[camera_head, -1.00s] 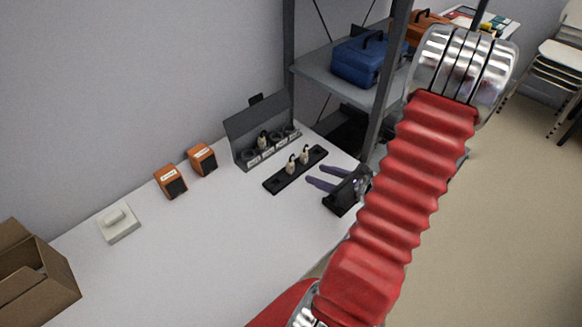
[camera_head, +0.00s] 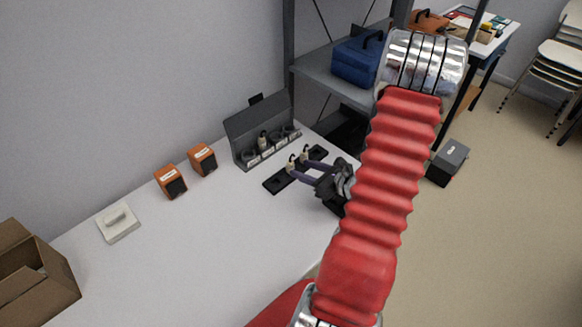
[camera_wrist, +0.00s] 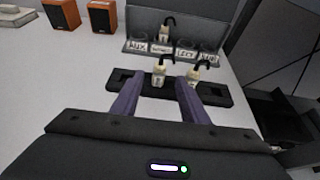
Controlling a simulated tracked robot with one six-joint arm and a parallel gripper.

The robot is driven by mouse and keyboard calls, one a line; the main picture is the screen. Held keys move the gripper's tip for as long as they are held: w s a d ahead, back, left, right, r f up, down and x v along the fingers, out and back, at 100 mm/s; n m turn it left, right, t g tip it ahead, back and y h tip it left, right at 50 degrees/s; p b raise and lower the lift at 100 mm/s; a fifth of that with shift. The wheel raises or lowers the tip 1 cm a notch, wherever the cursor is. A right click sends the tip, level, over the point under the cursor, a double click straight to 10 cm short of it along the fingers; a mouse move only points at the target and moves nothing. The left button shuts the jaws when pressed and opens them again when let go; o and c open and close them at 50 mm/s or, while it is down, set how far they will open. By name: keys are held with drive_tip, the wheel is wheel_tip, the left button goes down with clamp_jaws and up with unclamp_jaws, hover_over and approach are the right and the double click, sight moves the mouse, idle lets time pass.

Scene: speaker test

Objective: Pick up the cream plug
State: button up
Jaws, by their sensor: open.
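Two cream plugs with black curved leads stand upright in a black strip on the table (camera_head: 273,185). The left plug (camera_wrist: 158,78) shows between my fingertips in the wrist view; I cannot tell whether they touch it. The right plug (camera_wrist: 195,74) stands just beyond my right fingertip. A third pale plug (camera_wrist: 165,35) sits in the grey socket panel (camera_wrist: 190,17) behind. My gripper (camera_head: 297,167) is open, with its purple fingers reaching over the strip. In the head view the fingers partly hide the strip and the base of the left plug (camera_head: 291,162).
Two orange speakers (camera_head: 171,182) (camera_head: 203,160) stand left of the panel. A white block (camera_head: 118,224) and an open cardboard box (camera_head: 38,285) are farther left. A shelf post (camera_head: 289,45) rises behind the panel. The front of the white table is clear.

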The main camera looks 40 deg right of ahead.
sight(293, 166)
drive_tip(key=shift+x, duration=2.55)
clamp_jaws()
